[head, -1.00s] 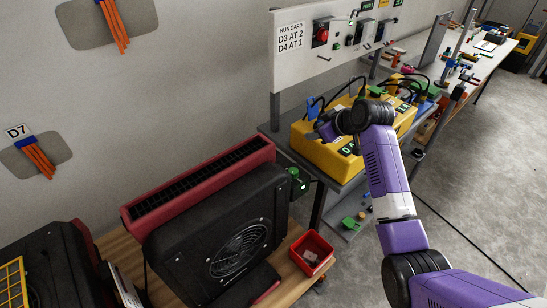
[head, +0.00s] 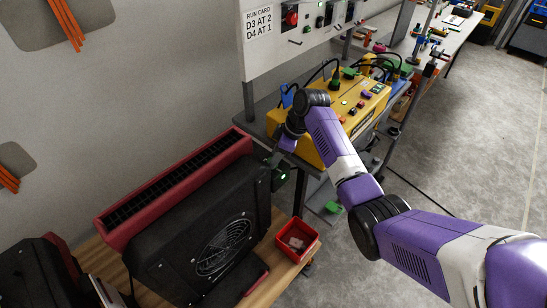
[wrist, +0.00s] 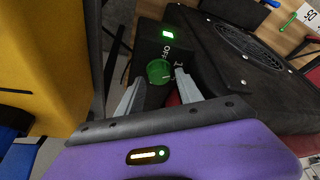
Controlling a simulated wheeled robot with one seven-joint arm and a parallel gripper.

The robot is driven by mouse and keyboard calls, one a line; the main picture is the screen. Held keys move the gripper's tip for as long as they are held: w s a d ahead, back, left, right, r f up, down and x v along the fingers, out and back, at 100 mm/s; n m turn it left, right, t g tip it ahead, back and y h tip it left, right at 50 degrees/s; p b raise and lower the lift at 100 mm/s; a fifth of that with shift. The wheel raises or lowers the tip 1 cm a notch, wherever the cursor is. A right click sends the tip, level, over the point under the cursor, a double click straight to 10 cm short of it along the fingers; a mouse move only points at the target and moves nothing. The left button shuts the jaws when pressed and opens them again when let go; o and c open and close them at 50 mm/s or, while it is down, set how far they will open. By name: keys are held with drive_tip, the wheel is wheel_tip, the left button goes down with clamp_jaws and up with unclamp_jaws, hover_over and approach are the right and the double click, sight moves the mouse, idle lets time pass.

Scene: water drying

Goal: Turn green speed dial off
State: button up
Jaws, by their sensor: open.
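The green speed dial (wrist: 158,71) shows in the wrist view on a black control box (wrist: 157,45) with a lit green display. The labels OFF and 1 are beside it. A small pale mark sits on the dial's lower right side, but its exact setting is hard to read. My gripper (wrist: 159,79) is open, with one finger on each side of the dial; I cannot tell whether they touch it. In the head view my gripper (head: 281,155) is at the box on the black dryer's (head: 205,235) right end and hides the dial.
A yellow control case (head: 350,115) stands on the grey bench just behind my gripper. A red bin (head: 297,240) sits on the wooden bench at front right. A run card (head: 258,22) on the panel reads D3 AT 2, D4 AT 1.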

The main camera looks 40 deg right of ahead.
drive_tip(key=shift+x, duration=0.8)
clamp_jaws()
